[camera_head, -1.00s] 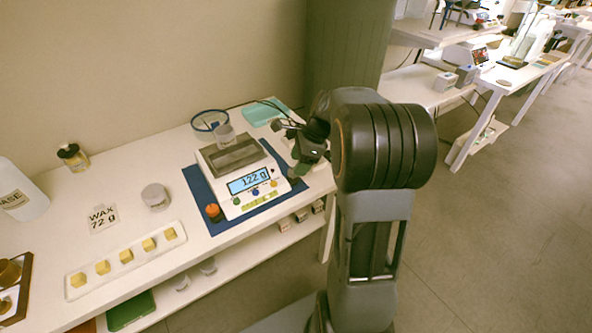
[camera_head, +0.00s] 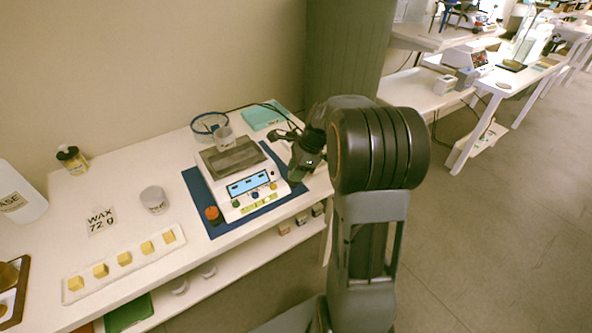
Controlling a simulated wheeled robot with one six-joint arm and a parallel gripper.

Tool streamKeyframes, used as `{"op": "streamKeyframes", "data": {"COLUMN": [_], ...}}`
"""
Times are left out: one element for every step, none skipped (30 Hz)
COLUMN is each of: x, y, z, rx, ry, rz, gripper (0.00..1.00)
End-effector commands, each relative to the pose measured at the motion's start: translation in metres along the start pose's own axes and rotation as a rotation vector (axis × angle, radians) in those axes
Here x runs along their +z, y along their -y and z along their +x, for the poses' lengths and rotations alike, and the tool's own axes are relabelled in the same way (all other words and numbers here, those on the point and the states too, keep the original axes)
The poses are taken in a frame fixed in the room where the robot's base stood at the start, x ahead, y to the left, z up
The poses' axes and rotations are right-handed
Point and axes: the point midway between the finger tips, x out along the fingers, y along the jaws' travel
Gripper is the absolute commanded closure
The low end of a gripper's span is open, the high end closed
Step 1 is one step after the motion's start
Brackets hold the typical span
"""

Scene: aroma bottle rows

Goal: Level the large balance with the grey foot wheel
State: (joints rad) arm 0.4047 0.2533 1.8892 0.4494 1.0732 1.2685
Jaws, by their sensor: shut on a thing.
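The large balance (camera_head: 215,171) is white with a grey pan and stands on a blue mat (camera_head: 226,229). Its blue display (camera_head: 248,184) shows dash-like marks. A clear cup (camera_head: 224,138) stands at the back of its pan. An orange foot wheel (camera_head: 212,214) shows at its front left corner. My gripper (camera_head: 296,178) is low at the balance's right front corner, pointing down. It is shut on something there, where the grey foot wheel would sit. The wheel itself is hidden behind the fingers. I cannot tell the balance's tilt.
A blue-rimmed dish (camera_head: 209,123) and a teal pad (camera_head: 264,115) lie behind the balance.

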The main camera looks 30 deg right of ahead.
Motion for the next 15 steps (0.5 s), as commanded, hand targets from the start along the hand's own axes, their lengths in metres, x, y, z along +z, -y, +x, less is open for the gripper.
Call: {"op": "streamKeyframes", "data": {"x": [0.0, 0.0, 0.0, 0.0, 0.0, 0.0, 0.0, 0.0001, 0.0001, 0.0002, 0.0004, 0.0005, 0.0007, 0.0008, 0.0009], "y": [0.0, 0.0, 0.0, 0.0, 0.0, 0.0, 0.0, 0.0, 0.0, 0.0001, 0.0001, 0.0002, 0.0003, 0.0004, 0.0005], "z": [-0.0001, -0.0001, -0.0001, -0.0001, -0.0001, -0.0001, -0.0002, -0.0003, -0.0005, -0.0008, -0.001, -0.0015, -0.0018, -0.002, -0.0023], "rx": [0.0, 0.0, 0.0, 0.0, 0.0, 0.0, 0.001, 0.001, 0.003, 0.005, 0.007, 0.012, 0.016, 0.021, 0.03], "ry": [0.0, 0.0, 0.0, 0.0, 0.0, 0.0, 0.0, 0.0, 0.0, 0.0, 0.0, 0.0, 0.0, 0.0, 0.0], "rz": [0.0, 0.0, 0.0, 0.0, 0.0, 0.0, -0.001, -0.002, -0.006, -0.01, -0.016, -0.027, -0.036, -0.047, -0.065], "gripper": [0.79, 0.81, 0.85, 0.88, 0.91, 0.91, 0.91, 0.91, 0.91, 0.91, 0.91, 0.91, 0.91, 0.91, 0.91]}}
